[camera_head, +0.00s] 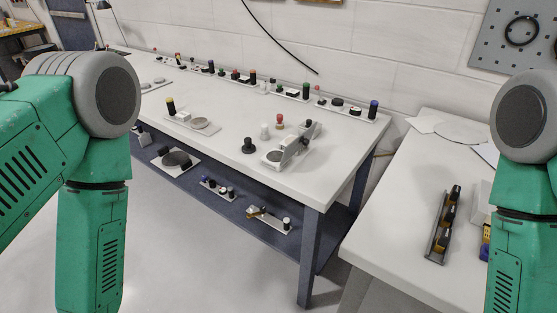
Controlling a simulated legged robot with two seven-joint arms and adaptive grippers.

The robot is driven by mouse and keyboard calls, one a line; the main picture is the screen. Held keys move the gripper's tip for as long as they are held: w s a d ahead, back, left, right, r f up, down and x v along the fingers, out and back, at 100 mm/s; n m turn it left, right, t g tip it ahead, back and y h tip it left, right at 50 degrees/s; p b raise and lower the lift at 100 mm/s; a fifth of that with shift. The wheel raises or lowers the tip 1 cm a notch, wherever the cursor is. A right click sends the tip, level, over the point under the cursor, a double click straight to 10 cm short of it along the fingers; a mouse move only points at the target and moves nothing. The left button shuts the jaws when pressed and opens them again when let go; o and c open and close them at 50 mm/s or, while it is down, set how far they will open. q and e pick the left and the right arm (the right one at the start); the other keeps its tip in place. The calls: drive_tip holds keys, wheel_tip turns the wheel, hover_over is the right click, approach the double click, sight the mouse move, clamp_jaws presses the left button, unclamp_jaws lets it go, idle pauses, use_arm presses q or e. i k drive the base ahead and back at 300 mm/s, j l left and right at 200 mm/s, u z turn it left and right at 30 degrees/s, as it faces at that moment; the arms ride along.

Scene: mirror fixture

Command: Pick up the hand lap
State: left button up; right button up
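I cannot tell for certain which piece is the hand lap. A small black knobbed piece (248,146) stands upright on the white workbench (220,135). Beside it are a small white piece (264,132) and a red-topped piece (280,121). The mirror fixture (290,147), with a pale base, a round disc and dark knobs, sits just right of them near the front edge. My green left arm fills the left side and my green right arm the right edge. Both hang down past the frame, and neither gripper shows.
A row of small knobbed fixtures (235,75) lines the bench's back. A yellow-topped fixture (185,117) stands at mid bench. A lower shelf (190,183) holds more plates and parts. A second white table (400,215) at right bears a dark rack (442,225). Floor in front is clear.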

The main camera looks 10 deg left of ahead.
sight(248, 148)
drive_tip(key=j+z, duration=0.1)
drive_tip(key=z, duration=0.6)
drive_tip(key=i+j+z, duration=0.1)
drive_tip(key=j+z, duration=0.35)
drive_tip(key=j, duration=0.25)
drive_tip(key=j+z, duration=0.45)
drive_tip(key=j, duration=0.2)
drive_tip(key=k+j+z, duration=0.15)
drive_tip(key=j+z, duration=0.3)
drive_tip(key=j, duration=0.2)
